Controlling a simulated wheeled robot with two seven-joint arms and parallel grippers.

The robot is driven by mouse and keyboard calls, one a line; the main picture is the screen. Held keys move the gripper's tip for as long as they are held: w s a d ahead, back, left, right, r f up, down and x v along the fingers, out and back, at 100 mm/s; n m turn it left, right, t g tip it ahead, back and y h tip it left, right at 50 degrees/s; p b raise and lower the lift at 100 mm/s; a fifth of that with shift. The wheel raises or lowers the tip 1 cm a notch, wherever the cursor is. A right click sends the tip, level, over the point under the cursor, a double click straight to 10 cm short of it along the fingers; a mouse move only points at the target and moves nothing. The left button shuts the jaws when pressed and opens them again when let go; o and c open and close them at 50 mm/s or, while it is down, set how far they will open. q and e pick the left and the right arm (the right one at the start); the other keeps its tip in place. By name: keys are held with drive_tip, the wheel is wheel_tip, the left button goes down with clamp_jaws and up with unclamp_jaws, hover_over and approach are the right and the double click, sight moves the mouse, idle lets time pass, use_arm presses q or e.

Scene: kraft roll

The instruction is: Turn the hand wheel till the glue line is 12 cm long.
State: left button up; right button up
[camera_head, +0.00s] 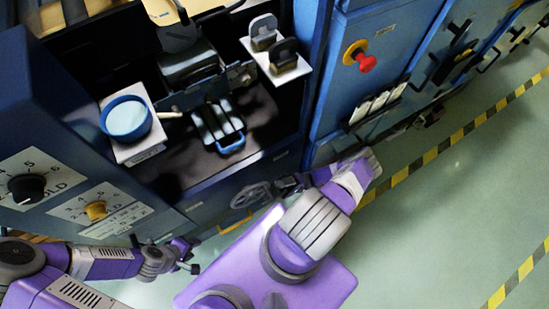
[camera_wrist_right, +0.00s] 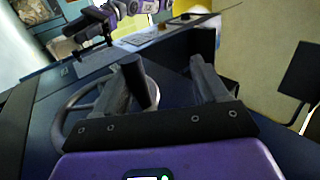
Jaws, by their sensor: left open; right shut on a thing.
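The dark hand wheel (camera_head: 252,195) is on the front of the blue machine, low in the middle of the head view. Its rim also shows at the left of the right wrist view (camera_wrist_right: 62,122). My right gripper (camera_head: 292,184) is at the wheel's right side. In the right wrist view its fingers (camera_wrist_right: 170,85) are around the wheel's upright black handle (camera_wrist_right: 141,82), shut on it. My left gripper (camera_head: 190,262) is open and empty, in front of the machine at lower left, apart from the wheel. I cannot make out a glue line.
A blue-rimmed pot (camera_head: 126,118) stands on a white plate left in the machine's bay. A blue-handled tool (camera_head: 220,128) lies in the middle. Black (camera_head: 26,188) and yellow (camera_head: 95,210) knobs are on the left panel. A red button (camera_head: 365,62) is at right. The green floor is clear.

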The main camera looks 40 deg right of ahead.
drive_tip(key=o, duration=0.5)
drive_tip(key=shift+s+d+r, duration=0.15)
drive_tip(key=shift+d+r, duration=0.4)
drive_tip(key=shift+d, duration=0.35)
drive_tip(key=shift+s+d+r, duration=0.1)
drive_tip(key=shift+d+r, duration=0.2)
drive_tip(key=shift+d, duration=0.25)
drive_tip(key=shift+s+d+r, duration=0.1)
drive_tip(key=shift+d+r, duration=0.15)
drive_tip(key=shift+d, duration=0.25)
drive_tip(key=shift+d+r, duration=0.15)
drive_tip(key=shift+d, duration=0.15)
drive_tip(key=shift+s+d+r, duration=0.1)
drive_tip(key=shift+s+d, duration=0.05)
drive_tip(key=shift+d, duration=0.15)
drive_tip(key=c, duration=0.6)
drive_tip(key=shift+o, duration=0.2)
drive_tip(key=shift+s+d+r+b, duration=0.2)
drive_tip(key=shift+d+r, duration=0.1)
drive_tip(key=shift+d, duration=0.25)
drive_tip(key=shift+s+d+r+b, duration=0.1)
drive_tip(key=shift+s+d+r, duration=0.15)
drive_tip(key=shift+d, duration=0.3)
